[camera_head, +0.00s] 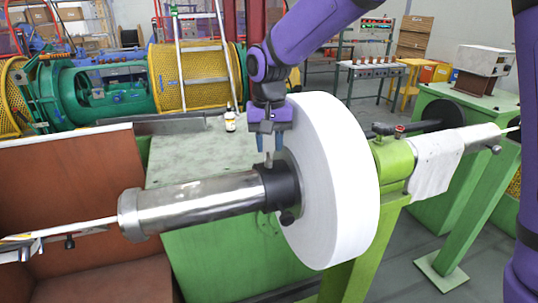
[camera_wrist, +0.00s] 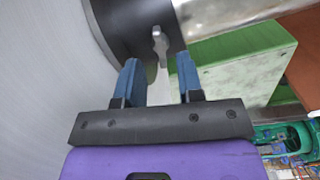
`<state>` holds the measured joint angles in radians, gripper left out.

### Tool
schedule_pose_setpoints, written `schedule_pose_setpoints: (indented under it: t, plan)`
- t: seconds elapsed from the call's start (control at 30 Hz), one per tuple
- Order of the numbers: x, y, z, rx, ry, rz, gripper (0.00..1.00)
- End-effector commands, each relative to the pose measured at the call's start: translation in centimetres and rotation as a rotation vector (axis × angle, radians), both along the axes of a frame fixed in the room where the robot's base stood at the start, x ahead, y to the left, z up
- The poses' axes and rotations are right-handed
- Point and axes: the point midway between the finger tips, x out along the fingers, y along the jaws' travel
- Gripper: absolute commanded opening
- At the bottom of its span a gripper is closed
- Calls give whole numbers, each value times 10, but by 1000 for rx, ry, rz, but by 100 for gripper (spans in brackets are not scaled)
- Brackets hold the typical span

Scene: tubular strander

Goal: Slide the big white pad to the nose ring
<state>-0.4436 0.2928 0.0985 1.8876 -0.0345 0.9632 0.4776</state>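The big white pad (camera_head: 345,180) is a thick upright disc around the horizontal shaft; its flat face also shows in the wrist view (camera_wrist: 45,90). A black collar (camera_head: 278,188) sits on the shaft against the pad's left face, with a small metal handle (camera_wrist: 159,42) standing up from it. I cannot tell for sure which part is the nose ring. My gripper (camera_head: 268,145) points down above the collar, left of the pad. In the wrist view my gripper (camera_wrist: 160,80) has its fingers apart, with the handle just beyond and between the fingertips. Nothing is clamped.
A bare silver cylinder (camera_head: 195,203) extends left from the collar. A green bearing stand (camera_head: 395,160) is right of the pad, with a white cloth (camera_head: 435,160) over the shaft beyond. A small bottle (camera_head: 230,120) stands on the green cabinet top (camera_head: 185,155). A rust-brown trough (camera_head: 75,180) lies left.

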Motion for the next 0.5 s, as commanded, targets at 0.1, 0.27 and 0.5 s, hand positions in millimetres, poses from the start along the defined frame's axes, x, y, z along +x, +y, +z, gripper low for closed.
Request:
schedule_pose_setpoints:
  t: [0.1,0.27,0.5]
  plan:
    - [0,0,-18,-1,3,0,34]
    - [0,0,-31,0,1,0,34]
    - [0,0,-37,0,-1,0,34]
